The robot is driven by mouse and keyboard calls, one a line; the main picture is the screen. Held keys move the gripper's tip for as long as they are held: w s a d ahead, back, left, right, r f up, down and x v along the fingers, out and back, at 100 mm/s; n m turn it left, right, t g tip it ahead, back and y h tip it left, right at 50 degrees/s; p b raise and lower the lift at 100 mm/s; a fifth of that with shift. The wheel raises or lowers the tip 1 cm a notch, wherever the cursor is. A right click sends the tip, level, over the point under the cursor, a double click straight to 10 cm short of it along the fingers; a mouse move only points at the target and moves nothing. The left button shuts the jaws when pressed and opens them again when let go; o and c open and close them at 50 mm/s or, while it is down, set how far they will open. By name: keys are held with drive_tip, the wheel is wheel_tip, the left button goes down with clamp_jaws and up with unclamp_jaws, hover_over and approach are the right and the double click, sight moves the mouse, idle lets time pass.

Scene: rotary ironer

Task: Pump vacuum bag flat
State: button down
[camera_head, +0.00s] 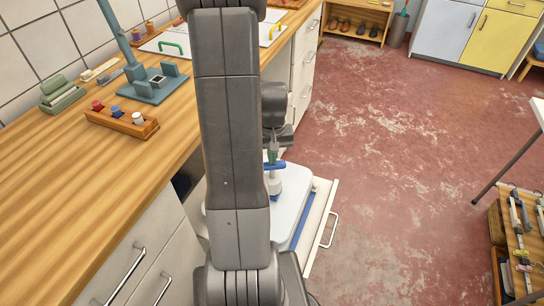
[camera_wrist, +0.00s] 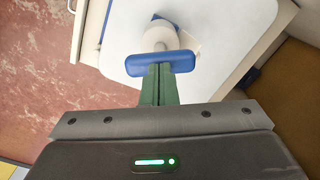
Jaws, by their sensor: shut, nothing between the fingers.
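The vacuum bag (camera_head: 293,208) is a pale, puffed white slab lying in an open drawer, and it also fills the top of the wrist view (camera_wrist: 222,40). A white pump (camera_head: 273,186) with a blue bar handle (camera_head: 276,165) stands on it. In the wrist view the handle (camera_wrist: 182,62) lies across the white pump body (camera_wrist: 160,37). My gripper (camera_head: 273,154) is shut and empty, with its green fingers (camera_wrist: 160,70) pointing at the handle from above. The fingertips overlap the handle in view; I cannot tell whether they touch. My arm hides the bag's left part.
The open drawer (camera_head: 326,226) juts from under the wooden counter (camera_head: 60,170). On the counter are a small rack (camera_head: 122,122) with several coloured pieces and a grey-blue stand (camera_head: 153,86). The red floor (camera_head: 400,150) to the right is clear, up to a low shelf (camera_head: 520,235).

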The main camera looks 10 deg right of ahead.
sight(273, 168)
idle(0.7)
drive_tip(key=shift+f+b, duration=2.35)
drive_tip(key=shift+f, duration=0.5)
drive_tip(key=shift+r, duration=0.2)
drive_tip(key=shift+r+p, duration=1.7)
drive_tip(key=shift+r, duration=0.4)
drive_tip(key=shift+f, duration=0.1)
